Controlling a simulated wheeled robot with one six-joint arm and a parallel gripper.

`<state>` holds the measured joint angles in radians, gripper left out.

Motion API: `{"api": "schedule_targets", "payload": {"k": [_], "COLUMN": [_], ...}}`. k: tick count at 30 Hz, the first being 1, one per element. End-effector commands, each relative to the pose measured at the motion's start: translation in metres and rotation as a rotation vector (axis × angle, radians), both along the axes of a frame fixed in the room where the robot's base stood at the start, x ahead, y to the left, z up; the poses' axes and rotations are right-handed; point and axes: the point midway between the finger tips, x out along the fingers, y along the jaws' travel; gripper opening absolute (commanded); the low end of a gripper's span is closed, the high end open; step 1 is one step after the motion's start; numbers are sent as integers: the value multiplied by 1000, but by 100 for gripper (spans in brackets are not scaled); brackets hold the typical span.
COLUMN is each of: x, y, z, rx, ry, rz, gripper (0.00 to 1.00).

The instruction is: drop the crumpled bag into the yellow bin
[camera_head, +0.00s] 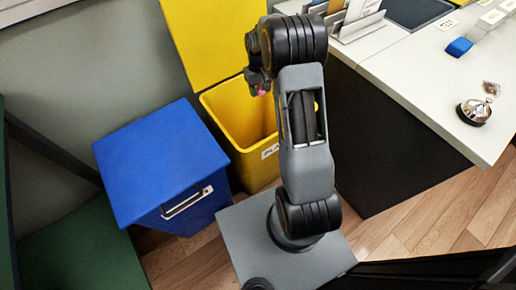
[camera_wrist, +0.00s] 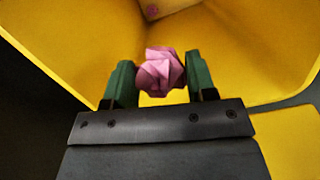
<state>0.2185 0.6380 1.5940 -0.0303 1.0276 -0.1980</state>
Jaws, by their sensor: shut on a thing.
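The crumpled bag (camera_wrist: 161,71) is a small pink wad, held between the two green fingertips of my gripper (camera_wrist: 160,84) in the wrist view. In the head view only a bit of pink (camera_head: 261,92) shows below my gripper (camera_head: 258,85). The yellow bin (camera_head: 222,112) stands with its lid (camera_head: 205,35) raised at the back. My gripper is shut on the bag over the bin's opening. The bin's yellow inner walls (camera_wrist: 245,60) fill most of the wrist view, with a small round thing at the top.
A closed blue bin (camera_head: 155,150) stands just left of the yellow bin. A green bin (camera_head: 80,240) is at the lower left. A white-topped desk (camera_head: 420,85) to the right carries a bell (camera_head: 475,110), a blue block (camera_head: 459,47) and a file rack (camera_head: 358,25).

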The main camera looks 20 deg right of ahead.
Motion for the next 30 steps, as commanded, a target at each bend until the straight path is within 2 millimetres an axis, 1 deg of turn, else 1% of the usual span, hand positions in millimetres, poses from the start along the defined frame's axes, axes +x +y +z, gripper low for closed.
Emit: {"api": "schedule_targets", "payload": {"k": [1,6,9,16,17,18,26,30], "x": [0,0,0,0,0,0,0,0], "y": [0,0,0,0,0,0,0,0], "z": [-11,-25,-28,-27,-27,-27,-27,-27], "rx": [0,0,0,0,0,0,0,0], "ry": [1,1,1,0,0,0,0,0], "rz": [0,0,0,0,0,0,0,0], "gripper": [30,30,30,30,52,56,81,81]}}
